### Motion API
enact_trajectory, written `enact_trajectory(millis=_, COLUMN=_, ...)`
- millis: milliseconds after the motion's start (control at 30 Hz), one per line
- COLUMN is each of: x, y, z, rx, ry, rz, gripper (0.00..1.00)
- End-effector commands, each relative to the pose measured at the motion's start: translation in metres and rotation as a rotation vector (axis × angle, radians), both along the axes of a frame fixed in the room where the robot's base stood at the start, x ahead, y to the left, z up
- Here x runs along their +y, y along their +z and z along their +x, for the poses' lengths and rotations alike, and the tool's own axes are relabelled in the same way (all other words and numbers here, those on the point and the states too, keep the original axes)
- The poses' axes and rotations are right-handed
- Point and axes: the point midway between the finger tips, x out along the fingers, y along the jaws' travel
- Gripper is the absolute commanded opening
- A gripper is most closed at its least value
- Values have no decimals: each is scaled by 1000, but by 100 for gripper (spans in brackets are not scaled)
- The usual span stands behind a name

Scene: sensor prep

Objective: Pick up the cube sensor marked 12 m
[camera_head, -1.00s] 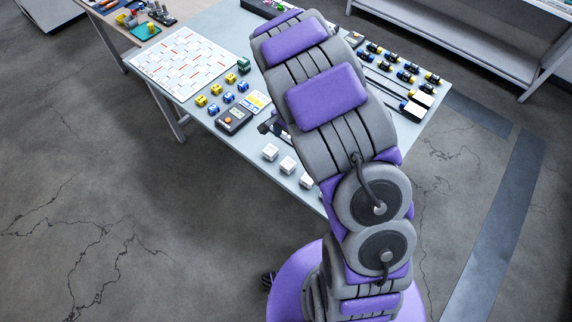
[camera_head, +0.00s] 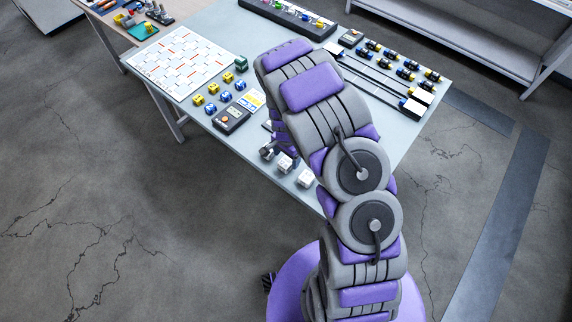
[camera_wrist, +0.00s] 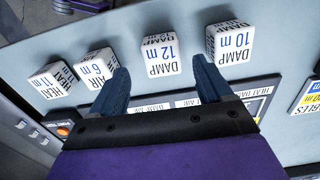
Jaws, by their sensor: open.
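The cube sensor marked DAMP 12 m (camera_wrist: 161,54) is white with blue lettering and sits on the table in the wrist view. My gripper (camera_wrist: 160,66) is open and empty, its two dark fingers spread. In that view the cube lies in the gap between the fingertips, with space showing on both sides. I cannot tell how far the tips are above it. Other white cubes stand in a row: DAMP 10 m (camera_wrist: 231,43), AIR 6 m (camera_wrist: 96,68) and HEAT 11 m (camera_wrist: 53,81). In the head view my arm partly hides this row.
The table (camera_head: 215,55) carries a dark device (camera_head: 231,118), yellow and blue cubes (camera_head: 212,107), a white chart (camera_head: 181,63), and black-and-blue parts (camera_head: 404,74) at the right. The DAMP 10 m cube and the AIR 6 m cube flank the fingers closely.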

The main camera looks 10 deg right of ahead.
Motion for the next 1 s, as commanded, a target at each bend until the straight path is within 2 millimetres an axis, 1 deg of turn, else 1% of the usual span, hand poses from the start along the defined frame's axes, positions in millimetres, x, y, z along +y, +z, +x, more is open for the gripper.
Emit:
enact_trajectory(millis=333, x=2, y=-44, z=3, rx=-1, ry=2, rz=-3, gripper=79)
enact_trajectory(millis=433, x=2, y=-49, z=2, rx=-1, ry=1, rz=-2, gripper=79)
enact_trajectory(millis=600, x=1, y=-48, z=3, rx=-2, ry=1, rz=-1, gripper=79)
enact_trajectory(millis=667, x=1, y=-48, z=3, rx=-1, ry=0, rz=-2, gripper=74)
enact_trajectory(millis=1000, x=2, y=-48, z=2, rx=0, ry=1, rz=-2, gripper=41)
